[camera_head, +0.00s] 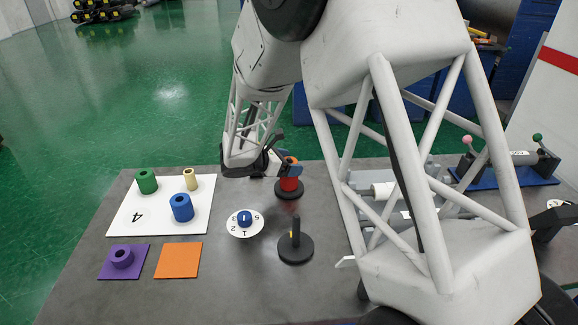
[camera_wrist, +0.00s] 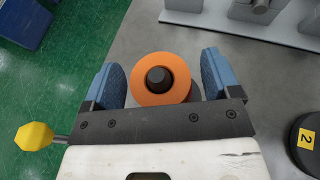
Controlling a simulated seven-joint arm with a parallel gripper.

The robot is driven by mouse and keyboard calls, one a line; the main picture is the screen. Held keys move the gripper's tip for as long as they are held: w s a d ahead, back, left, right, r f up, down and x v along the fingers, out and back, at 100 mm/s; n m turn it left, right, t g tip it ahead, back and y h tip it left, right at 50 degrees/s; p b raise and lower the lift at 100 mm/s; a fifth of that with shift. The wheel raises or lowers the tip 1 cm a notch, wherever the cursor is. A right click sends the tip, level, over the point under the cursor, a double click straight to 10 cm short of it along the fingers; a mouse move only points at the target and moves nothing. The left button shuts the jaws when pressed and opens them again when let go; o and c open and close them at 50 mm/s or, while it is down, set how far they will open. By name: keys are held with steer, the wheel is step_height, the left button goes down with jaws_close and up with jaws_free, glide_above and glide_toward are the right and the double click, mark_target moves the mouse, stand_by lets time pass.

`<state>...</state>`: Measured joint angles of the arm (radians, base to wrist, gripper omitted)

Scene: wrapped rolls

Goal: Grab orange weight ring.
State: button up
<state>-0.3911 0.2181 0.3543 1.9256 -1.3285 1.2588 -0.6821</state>
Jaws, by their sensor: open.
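The orange weight ring (camera_wrist: 142,90) sits around a black peg (camera_wrist: 157,79) in the wrist view. In the head view the orange ring (camera_head: 291,160) is at the top of the stack, above a red ring (camera_head: 289,183), on a round black stand (camera_head: 289,194). My gripper (camera_wrist: 160,80) is open, with one blue-padded finger on each side of the orange ring. Small gaps show between the ring and both pads. In the head view my gripper (camera_head: 281,153) is at the stack's top and partly covers it.
An empty black peg stand (camera_head: 295,247) is in front of the stack, and a numbered white dial (camera_head: 244,222) is to its left. Green, cream and blue rolls stand on a white mat (camera_head: 150,219). Grey fixtures (camera_head: 383,190) are at the right, partly behind my arm.

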steer(key=c, duration=1.1)
steer(key=shift+r, duration=5)
